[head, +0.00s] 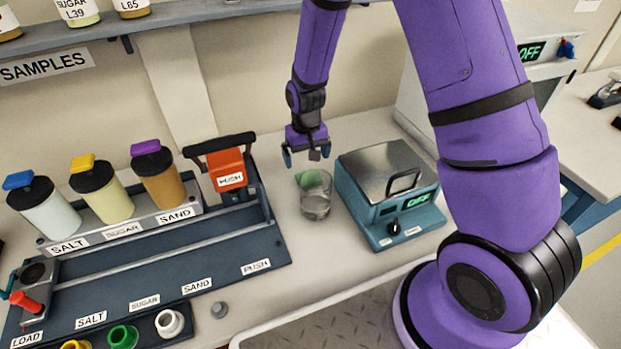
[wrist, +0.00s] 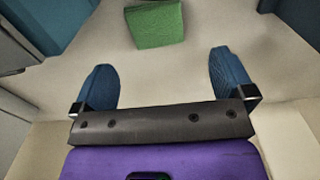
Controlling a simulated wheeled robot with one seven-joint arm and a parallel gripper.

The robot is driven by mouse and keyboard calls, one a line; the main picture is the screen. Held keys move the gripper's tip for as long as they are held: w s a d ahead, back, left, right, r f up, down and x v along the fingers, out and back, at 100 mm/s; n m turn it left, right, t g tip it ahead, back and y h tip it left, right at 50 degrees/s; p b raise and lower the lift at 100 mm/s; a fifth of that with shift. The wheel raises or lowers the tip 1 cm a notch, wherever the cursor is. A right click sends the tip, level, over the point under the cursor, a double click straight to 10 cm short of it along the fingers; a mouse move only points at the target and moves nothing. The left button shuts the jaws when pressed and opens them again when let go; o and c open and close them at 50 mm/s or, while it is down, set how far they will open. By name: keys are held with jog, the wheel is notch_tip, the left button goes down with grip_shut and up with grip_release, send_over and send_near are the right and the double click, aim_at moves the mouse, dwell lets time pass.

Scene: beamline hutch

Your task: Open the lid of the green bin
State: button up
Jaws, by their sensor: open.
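I see no green bin with a lid in either view. My gripper (head: 306,155) is open and empty, pointing down over the bench behind a glass beaker. In the wrist view its two blue fingers (wrist: 161,65) stand wide apart with bare bench surface between them. A small green block (wrist: 157,24) lies beyond the fingertips in the wrist view, apart from them. In the head view green (head: 312,179) shows at the beaker's upper part; I cannot tell whether it is inside or behind the glass.
The clear glass beaker (head: 316,206) stands between a dark dispenser rack (head: 170,247) and a teal hotplate (head: 404,218) reading OFF. Salt, sugar and sand jars stand on the rack. A green ring (head: 123,337) is among colored pieces at lower left. A shelf (head: 200,12) is above.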

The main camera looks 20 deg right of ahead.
jog(key=shift+s+d+f, duration=0.15)
jog(key=shift+f, duration=1.7)
jog(key=shift+s+d+f, duration=0.1)
jog(key=shift+d+f, duration=0.05)
jog(key=shift+f, duration=1.65)
jog(key=shift+c, duration=0.5)
jog(key=c, duration=0.9)
jog(key=shift+r, duration=0.1)
